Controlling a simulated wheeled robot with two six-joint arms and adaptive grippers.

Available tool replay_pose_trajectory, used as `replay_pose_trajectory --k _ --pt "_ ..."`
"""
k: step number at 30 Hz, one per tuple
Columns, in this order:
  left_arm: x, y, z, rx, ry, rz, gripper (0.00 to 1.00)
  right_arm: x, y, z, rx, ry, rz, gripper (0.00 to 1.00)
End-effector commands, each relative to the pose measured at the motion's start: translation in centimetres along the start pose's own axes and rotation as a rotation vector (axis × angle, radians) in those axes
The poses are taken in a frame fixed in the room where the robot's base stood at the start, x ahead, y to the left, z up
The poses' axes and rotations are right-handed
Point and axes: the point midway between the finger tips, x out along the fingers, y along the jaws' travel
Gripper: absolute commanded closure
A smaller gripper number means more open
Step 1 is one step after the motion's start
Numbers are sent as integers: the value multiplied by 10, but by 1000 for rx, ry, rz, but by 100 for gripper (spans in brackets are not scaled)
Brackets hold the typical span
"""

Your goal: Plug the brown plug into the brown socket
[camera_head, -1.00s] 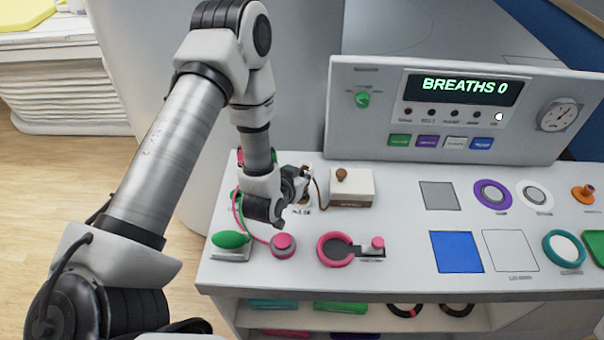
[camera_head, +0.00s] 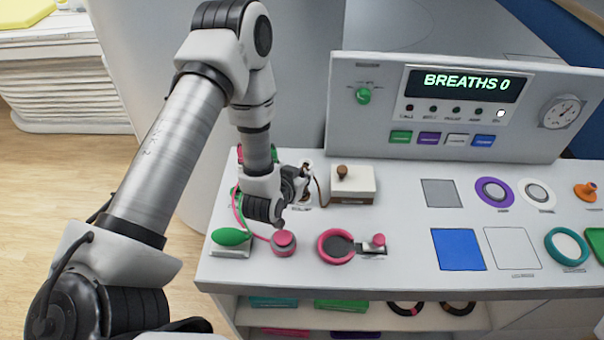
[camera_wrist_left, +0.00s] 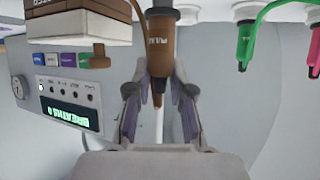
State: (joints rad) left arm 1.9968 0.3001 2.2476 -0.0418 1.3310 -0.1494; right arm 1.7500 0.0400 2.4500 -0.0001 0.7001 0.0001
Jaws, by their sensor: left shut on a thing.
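The brown plug (camera_wrist_left: 160,48) is upright between the two fingers of my left gripper (camera_wrist_left: 158,92) in the left wrist view, which looks upside down. The fingers are shut on it. In the head view my left gripper (camera_head: 300,188) is at the left part of the counter, just left of a white box with a brown knob (camera_head: 342,171); the plug is mostly hidden there. A brown cord (camera_head: 319,190) runs between the gripper and this box. The box (camera_wrist_left: 78,27) also shows in the wrist view. I cannot make out a brown socket opening. My right gripper is out of view.
A green plug (camera_wrist_left: 246,45) and a pink plug (camera_wrist_left: 314,52) hang beside the gripper. A green bulb (camera_head: 231,237), pink knob (camera_head: 283,242) and pink ring (camera_head: 336,246) sit in front. The display panel (camera_head: 450,120) stands behind. Cords pass close to my arm.

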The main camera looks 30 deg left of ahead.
Motion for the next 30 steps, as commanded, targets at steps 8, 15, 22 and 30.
replay_pose_trajectory --k 8,15,22,30 --pt "3 0 6 0 0 0 100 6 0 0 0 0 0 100" --pt "6 0 10 0 0 0 100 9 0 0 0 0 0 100" --pt "8 0 14 0 0 0 100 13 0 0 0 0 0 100" --pt "8 0 14 0 0 0 100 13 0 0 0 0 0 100"
